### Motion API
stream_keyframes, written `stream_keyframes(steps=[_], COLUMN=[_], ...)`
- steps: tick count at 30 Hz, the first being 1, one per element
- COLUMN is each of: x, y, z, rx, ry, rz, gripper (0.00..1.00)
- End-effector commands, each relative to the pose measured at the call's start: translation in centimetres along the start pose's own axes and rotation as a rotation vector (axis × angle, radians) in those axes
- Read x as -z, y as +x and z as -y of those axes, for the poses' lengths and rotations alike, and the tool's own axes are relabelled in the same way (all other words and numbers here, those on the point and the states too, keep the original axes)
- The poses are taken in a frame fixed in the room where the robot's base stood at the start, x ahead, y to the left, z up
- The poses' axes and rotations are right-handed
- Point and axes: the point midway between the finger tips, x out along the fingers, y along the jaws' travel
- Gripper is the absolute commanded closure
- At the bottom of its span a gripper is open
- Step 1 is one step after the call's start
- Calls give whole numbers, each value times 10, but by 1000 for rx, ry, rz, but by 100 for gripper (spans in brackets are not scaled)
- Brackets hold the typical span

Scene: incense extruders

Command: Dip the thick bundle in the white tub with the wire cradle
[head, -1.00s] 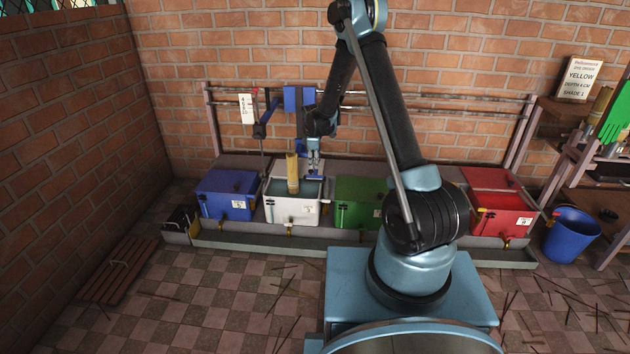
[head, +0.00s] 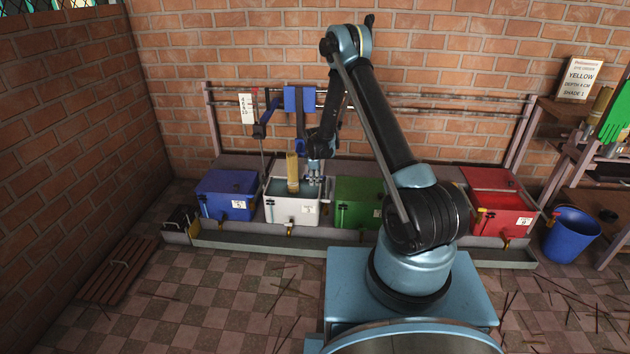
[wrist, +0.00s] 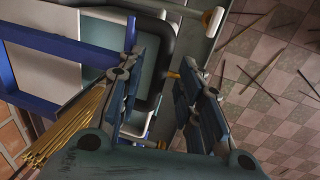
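The thick bundle (head: 292,172) is a yellow-tan roll standing upright at the white tub (head: 292,215), its lower end hidden inside. In the wrist view, the bundle's golden sticks (wrist: 70,130) lie at the lower left, outside my gripper's fingers. The white tub holds dark teal liquid (wrist: 146,75). My gripper (head: 314,181) is over the tub's right part, to the right of the bundle. The wrist view shows my gripper (wrist: 160,75) with its fingers apart and no bundle between them. I cannot make out the wire cradle clearly.
A blue tub (head: 226,196) stands left of the white one; a green tub (head: 358,203) and a red tub (head: 502,213) stand to the right. Blue brackets (head: 300,99) hang from rails behind. A blue bucket (head: 571,235) stands at right. The tiled floor in front has scattered sticks.

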Motion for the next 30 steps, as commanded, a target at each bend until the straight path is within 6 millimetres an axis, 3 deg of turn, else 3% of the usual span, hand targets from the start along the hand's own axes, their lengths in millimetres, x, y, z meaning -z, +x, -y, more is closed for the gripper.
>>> stream_keyframes(steps=[8,12,13,22,30], x=[0,0,0,0,0], y=[1,1,1,-4,-30], z=[0,0,0,-1,-7], rx=[0,0,0,0,-1], ry=[0,0,0,0,0], rz=[0,0,0,0,0], gripper=[67,99,100,100,100])
